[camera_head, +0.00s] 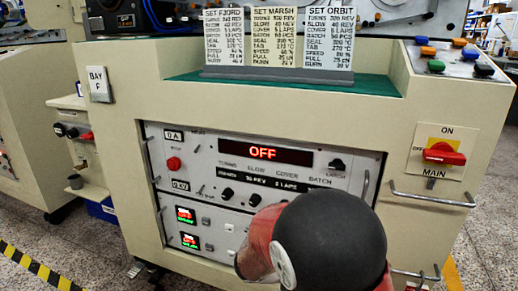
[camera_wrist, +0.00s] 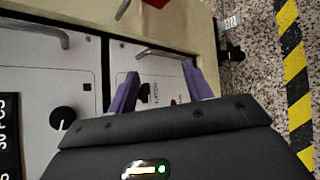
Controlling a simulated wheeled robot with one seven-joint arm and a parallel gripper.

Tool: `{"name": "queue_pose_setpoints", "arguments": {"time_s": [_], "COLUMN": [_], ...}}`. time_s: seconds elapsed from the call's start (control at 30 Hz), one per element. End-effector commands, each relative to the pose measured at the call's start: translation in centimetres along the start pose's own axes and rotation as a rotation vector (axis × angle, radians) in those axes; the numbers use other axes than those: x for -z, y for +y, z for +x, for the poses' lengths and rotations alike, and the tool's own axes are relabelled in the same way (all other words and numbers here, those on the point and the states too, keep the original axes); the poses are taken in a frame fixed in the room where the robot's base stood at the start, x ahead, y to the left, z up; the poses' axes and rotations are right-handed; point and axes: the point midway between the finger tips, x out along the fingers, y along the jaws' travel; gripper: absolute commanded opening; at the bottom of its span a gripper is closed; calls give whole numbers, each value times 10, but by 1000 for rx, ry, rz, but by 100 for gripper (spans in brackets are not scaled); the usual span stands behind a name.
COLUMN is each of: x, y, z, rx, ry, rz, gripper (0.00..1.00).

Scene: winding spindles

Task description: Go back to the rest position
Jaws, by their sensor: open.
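In the wrist view my gripper (camera_wrist: 160,92) has two purple fingers set wide apart, with nothing between them. Behind the fingers is the light front panel of the machine, with a black knob (camera_wrist: 63,117) to their left and a metal handle (camera_wrist: 165,53) above them. In the head view my arm, with a black rounded joint and red sides, covers the lower right of the control panel (camera_head: 225,150). The gripper itself is hidden there. The display (camera_head: 265,152) reads OFF in red. The red main switch (camera_head: 443,153) is at the right.
Three setting cards (camera_head: 275,38) stand on a green ledge. Coloured buttons (camera_head: 436,66) sit on the top right. Metal handles (camera_head: 432,198) stick out from the machine's front. Floor is open at the left, with yellow-black tape (camera_head: 40,269); the tape also shows in the wrist view (camera_wrist: 294,70).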

Motion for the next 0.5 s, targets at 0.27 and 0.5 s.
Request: {"name": "queue_pose_setpoints", "arguments": {"time_s": [0.27, 0.5], "x": [-118, -182], "y": [-6, -16], "z": [-34, -87], "rx": [431, 686], "ry": [130, 323], "rz": [449, 830], "gripper": [50, 50]}}
